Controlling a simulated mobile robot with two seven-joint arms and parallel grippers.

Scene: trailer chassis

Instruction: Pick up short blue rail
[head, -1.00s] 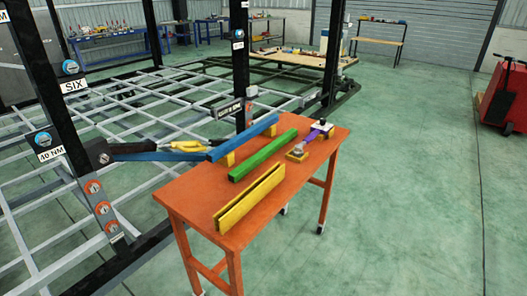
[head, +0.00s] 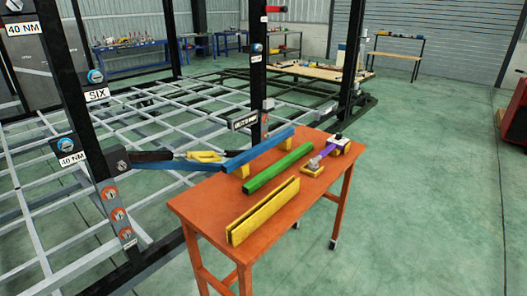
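A short blue rail (head: 259,149) lies along the far left edge of the orange table (head: 213,207). Yellow blocks show at its underside, and its near end reaches the table's left edge. A second blue bar (head: 170,165) stands out at the left, close to that near end; I cannot tell whether the two touch. A green rail (head: 278,168) and a yellow rail (head: 263,210) lie on the table, roughly parallel to the blue rail. Neither of my grippers is in view.
A purple part with yellow blocks (head: 320,157) sits at the table's far right. A grey chassis grid (head: 60,205) and black posts with labels fill the left. A yellow and black item (head: 205,156) is above the second bar. The green floor at right is clear.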

